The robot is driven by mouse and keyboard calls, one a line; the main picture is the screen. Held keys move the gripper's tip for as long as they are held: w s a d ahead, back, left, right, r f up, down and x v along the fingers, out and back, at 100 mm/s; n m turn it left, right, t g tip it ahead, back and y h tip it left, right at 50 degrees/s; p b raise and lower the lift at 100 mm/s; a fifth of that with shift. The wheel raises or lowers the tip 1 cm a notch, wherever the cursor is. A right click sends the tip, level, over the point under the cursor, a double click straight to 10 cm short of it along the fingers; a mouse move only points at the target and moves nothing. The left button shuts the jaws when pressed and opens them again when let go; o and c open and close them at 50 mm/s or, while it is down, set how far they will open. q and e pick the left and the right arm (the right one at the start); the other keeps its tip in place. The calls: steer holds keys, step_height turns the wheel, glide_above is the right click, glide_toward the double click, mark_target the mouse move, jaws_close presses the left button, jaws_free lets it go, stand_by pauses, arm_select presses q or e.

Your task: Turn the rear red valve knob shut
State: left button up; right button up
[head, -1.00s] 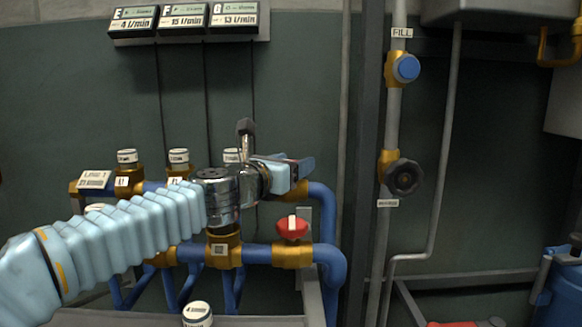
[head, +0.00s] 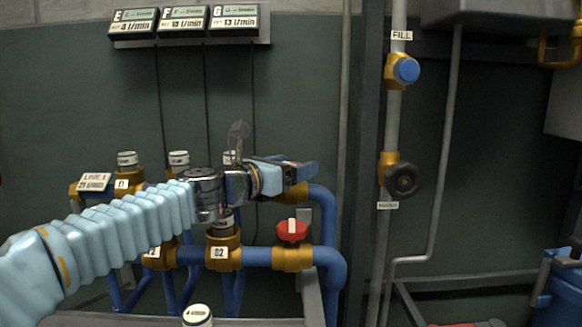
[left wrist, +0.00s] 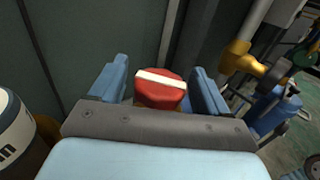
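My left gripper (head: 303,173) reaches in from the left to the rear blue pipe, over a brass valve body (head: 297,193). In the left wrist view a red knob (left wrist: 161,92) with a white bar sits between the two spread blue fingers of the left gripper (left wrist: 158,92). I see gaps at both sides, so the fingers do not appear closed on it. In the head view that rear knob is hidden by the gripper. A second, front red knob (head: 292,231) with a white mark stands on the lower front pipe, below the gripper. My right gripper is not in view.
Blue pipes (head: 330,270) with brass valves and white-capped fittings (head: 127,159) stand around my left arm. A grey vertical pipe (head: 391,120) to the right carries a blue knob (head: 406,69) and a black knob (head: 403,180). Three flow displays (head: 184,20) hang above.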

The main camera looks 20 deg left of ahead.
arm_select(q)
steer(key=r+p, duration=0.2)
steer(key=r, duration=0.1)
steer(key=r+p, duration=0.1)
steer(key=p, duration=0.1)
steer(key=shift+s+d+r, duration=0.1)
steer(key=shift+s+r, duration=0.15)
steer(key=shift+r, duration=0.15)
steer(key=s+d+r+p, duration=0.2)
steer(key=s+r, duration=0.6)
steer(key=s, duration=0.5)
steer(key=shift+d+p, duration=0.3)
steer(key=shift+d, duration=0.6)
steer(key=shift+r, duration=0.1)
